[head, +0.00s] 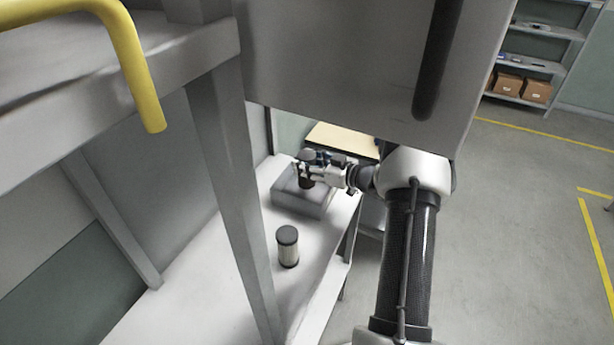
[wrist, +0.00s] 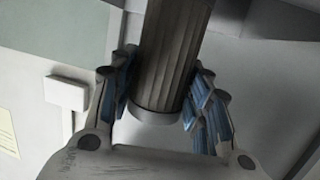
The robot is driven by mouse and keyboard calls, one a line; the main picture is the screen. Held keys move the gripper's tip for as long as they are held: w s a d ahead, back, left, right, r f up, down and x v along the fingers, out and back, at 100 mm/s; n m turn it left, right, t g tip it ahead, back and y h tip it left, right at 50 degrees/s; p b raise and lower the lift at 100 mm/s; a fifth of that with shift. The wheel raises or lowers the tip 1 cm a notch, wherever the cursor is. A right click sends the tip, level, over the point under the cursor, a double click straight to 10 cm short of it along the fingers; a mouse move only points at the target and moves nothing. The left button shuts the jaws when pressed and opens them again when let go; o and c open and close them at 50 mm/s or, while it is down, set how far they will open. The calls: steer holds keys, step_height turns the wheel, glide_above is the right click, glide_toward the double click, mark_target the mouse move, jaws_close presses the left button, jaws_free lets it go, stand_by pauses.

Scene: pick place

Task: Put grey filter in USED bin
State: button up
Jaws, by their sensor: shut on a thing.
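My gripper (head: 309,168) is shut on a grey pleated filter. In the wrist view the filter (wrist: 172,52) sits between the blue finger pads of the gripper (wrist: 164,88), with a smooth pale band at its near end. In the head view the held filter is small, dark and partly covered by the fingers. It is over a grey box-shaped bin (head: 314,206) on the white table; I cannot tell whether its lower end is inside. No label on the bin is readable.
The white table (head: 210,285) is mostly clear in front of the bin. A grey post (head: 230,165) and a large grey panel (head: 340,65) block part of the view. A yellow rail (head: 135,50) is at upper left. A shelf with brown boxes (head: 508,84) stands far right.

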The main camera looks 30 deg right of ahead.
steer(key=shift+f+b, duration=0.45)
steer(key=shift+f, duration=1.55)
steer(key=shift+f, duration=0.2)
steer(key=o, duration=1.2)
steer(key=shift+c, duration=0.2)
steer(key=shift+s+r, duration=0.1)
steer(key=shift+r, duration=0.15)
steer(key=p+v, duration=0.2)
steer(key=v, duration=0.9)
steer(key=shift+s, duration=0.4)
steer(key=shift+d+r, duration=0.1)
steer(key=shift+d, duration=0.1)
